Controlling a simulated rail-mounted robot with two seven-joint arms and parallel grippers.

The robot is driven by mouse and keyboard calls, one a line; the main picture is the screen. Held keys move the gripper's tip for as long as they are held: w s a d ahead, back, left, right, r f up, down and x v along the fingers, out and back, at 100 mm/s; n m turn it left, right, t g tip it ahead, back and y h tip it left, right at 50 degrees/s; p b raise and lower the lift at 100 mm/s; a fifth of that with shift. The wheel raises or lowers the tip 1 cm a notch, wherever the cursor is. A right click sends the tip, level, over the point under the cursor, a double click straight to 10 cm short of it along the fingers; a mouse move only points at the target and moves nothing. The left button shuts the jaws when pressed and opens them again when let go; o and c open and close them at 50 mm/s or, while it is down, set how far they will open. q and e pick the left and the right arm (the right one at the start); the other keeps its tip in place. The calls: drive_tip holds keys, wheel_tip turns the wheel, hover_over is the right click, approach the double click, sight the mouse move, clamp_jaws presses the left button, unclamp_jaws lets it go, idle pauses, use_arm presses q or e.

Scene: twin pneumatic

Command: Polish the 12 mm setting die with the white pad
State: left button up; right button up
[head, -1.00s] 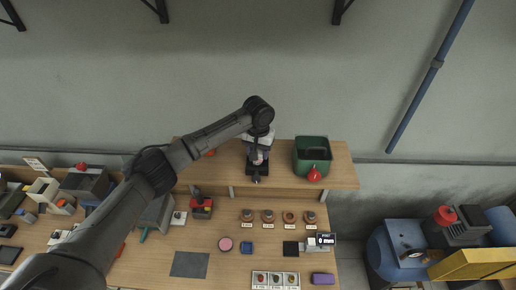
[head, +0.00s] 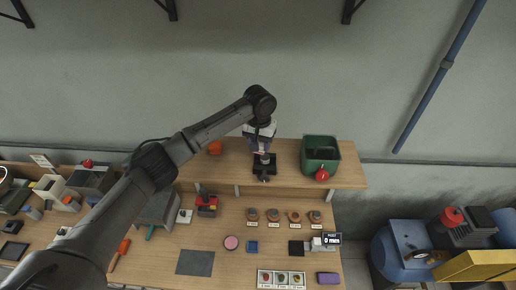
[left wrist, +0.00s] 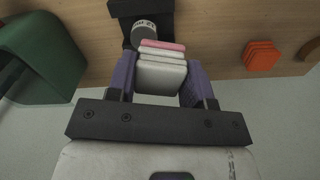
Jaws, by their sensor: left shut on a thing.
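My left gripper (left wrist: 160,85) has purple fingers and is shut on the white pad (left wrist: 160,76), a pale layered block with a pink layer on its far side. The 12 mm setting die (left wrist: 144,33) appears to be the grey labelled cylinder just beyond the pad, at a black stand (left wrist: 128,8); its label is too small to read surely. I cannot tell whether pad and die touch. In the head view my left gripper (head: 263,146) is over the black stand (head: 265,170) on the shelf, partly hiding the die. My right gripper is not in view.
The green bin (head: 307,158) stands right of the stand, with a red object (head: 322,175) at its front. An orange stack (head: 215,148) lies to the left. The lower bench (head: 265,210) holds several small labelled parts, a dark mat (head: 195,263) and a purple block (head: 328,278).

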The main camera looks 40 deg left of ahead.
use_arm(q)
drive_tip(key=shift+r, duration=2.55)
drive_tip(key=shift+d, duration=0.1)
